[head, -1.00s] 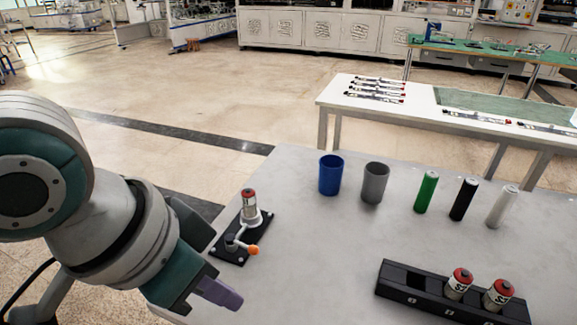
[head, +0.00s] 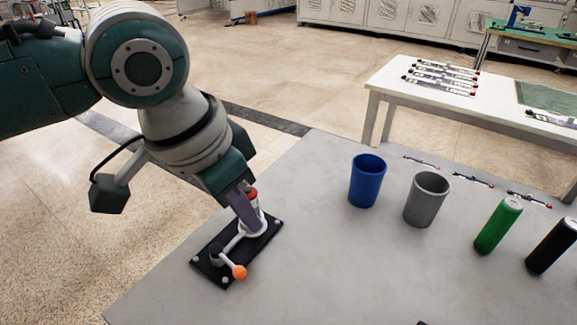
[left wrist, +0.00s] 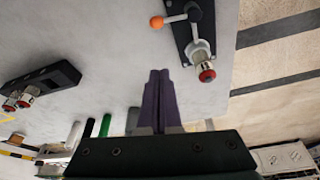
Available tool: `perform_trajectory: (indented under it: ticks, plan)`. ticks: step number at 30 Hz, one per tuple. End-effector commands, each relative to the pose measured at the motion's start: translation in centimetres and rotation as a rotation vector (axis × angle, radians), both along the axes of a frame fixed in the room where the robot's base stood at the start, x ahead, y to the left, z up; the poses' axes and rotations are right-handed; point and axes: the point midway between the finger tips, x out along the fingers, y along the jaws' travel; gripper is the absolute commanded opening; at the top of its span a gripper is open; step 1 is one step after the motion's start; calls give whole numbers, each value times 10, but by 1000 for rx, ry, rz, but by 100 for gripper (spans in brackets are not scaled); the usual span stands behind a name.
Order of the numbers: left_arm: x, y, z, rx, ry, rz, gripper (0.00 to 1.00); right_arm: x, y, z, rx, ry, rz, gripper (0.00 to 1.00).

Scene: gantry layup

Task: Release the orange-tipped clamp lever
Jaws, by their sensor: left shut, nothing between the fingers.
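The clamp fixture is a black plate (head: 213,266) on the grey table, with a pale lever ending in an orange tip (head: 239,272). The lever lies toward the front of the plate. A red-topped cylinder (head: 253,190) stands at the plate's far end, partly hidden by my left gripper (head: 246,212). In the left wrist view, the orange tip (left wrist: 156,22) and the red-topped cylinder (left wrist: 206,71) show at the top, apart from the purple fingers (left wrist: 160,98). My left gripper is shut and empty. My right gripper is not in view.
A blue cup (head: 367,182), a grey cup (head: 426,200), a green cylinder (head: 498,226) and a black cylinder (head: 552,246) stand right of the fixture. A black rack (left wrist: 42,88) with red-topped cylinders shows in the left wrist view.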

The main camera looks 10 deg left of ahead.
Motion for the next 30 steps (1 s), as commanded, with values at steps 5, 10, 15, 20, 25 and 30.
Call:
perform_trajectory:
  ticks: [5, 10, 15, 20, 25, 30]
  plan:
    - [5, -5, -24, 0, 1, 0, 0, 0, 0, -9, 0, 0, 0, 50]
    - [15, -10, -58, 0, 1, 1, 0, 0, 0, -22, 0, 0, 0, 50]
    - [22, -16, -87, 0, 0, 1, 0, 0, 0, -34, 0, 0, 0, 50]
    - [14, -9, -87, 3, 0, 0, 0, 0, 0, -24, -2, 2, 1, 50]
    - [-1, 1, -85, 2, 0, -2, 0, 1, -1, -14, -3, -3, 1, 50]
    - [-8, 5, -85, 1, -1, -2, 0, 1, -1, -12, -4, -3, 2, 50]
